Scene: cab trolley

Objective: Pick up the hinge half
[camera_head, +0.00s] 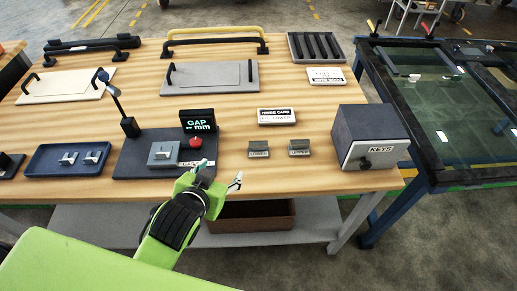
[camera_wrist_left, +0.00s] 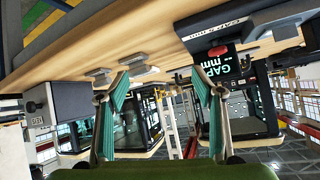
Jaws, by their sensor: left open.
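Two small metal pieces that look like hinge halves (camera_head: 68,158) lie in a shallow blue tray (camera_head: 42,172) at the left front of the wooden table. A similar metal piece (camera_head: 163,154) sits on a grey block on the dark gauge base (camera_head: 130,166), right of the tray. My left gripper (camera_head: 220,174) is open and empty at the table's front edge, to the right of these pieces. In the left wrist view its fingers (camera_wrist_left: 160,88) are spread with nothing between them. My right gripper does not show.
The gauge has a GAP display (camera_head: 198,121), a red button (camera_head: 196,142) and a thin upright post (camera_head: 117,100). Two small labelled grey blocks (camera_head: 278,149) stand right of it, then a KEYS box (camera_head: 370,136). Grey and white panels with handles lie behind. Bare wood separates them.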

